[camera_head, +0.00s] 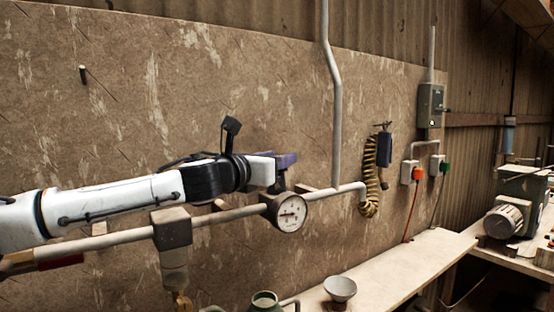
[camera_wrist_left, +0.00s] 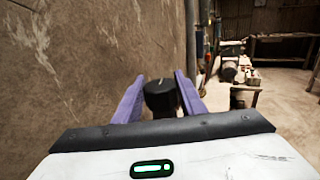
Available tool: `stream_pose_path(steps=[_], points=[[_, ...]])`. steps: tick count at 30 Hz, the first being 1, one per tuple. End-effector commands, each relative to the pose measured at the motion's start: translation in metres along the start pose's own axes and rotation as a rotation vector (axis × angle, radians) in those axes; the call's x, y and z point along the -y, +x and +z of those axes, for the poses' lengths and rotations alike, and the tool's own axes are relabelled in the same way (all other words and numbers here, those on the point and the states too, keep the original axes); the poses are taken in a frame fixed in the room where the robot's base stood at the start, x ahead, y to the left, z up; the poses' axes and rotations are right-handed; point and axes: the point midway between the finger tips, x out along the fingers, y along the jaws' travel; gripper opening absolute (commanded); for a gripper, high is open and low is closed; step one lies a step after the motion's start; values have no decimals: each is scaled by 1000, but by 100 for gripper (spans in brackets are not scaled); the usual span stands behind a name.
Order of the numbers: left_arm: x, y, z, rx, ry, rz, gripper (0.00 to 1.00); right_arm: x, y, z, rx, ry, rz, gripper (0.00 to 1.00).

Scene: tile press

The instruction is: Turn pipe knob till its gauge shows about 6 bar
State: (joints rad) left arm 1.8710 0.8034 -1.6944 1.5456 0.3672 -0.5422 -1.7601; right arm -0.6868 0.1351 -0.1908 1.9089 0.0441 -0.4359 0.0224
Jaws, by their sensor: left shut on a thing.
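My left arm reaches in from the left in the head view. Its gripper (camera_head: 284,161), with purple fingers, is above the pipe gauge. In the left wrist view the black knob (camera_wrist_left: 160,98) sits between the two purple fingers, and the gripper is shut on it. The round white gauge (camera_head: 290,212) faces out on the pipe (camera_head: 235,214), just below the gripper. Its needle is too small to read exactly. In the head view the knob is mostly hidden by the fingers. My right gripper is not in view.
The chipboard wall (camera_head: 130,110) stands close behind the pipe. A coiled hose (camera_head: 370,175) hangs to the right. A bench (camera_head: 400,268) below holds a small bowl (camera_head: 340,289). A grey-green machine (camera_head: 515,205) stands at far right.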

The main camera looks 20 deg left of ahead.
Motion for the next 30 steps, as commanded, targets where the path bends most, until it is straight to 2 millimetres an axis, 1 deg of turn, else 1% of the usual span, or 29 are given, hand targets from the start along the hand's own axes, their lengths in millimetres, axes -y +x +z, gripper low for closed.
stream_pose_path(steps=[1, 9, 15, 22, 30], points=[[-4, 0, 1, 1, -1, -33, 14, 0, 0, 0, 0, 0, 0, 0], [-2, 0, 2, 2, 3, -229, 14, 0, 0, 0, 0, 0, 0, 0], [-2, 0, 1, 1, 2, -323, 14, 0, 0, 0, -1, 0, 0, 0], [-2, 0, 0, -1, 0, -374, 14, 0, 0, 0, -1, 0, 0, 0], [-2, 0, 0, -1, -1, -382, 14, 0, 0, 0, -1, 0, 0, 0]])
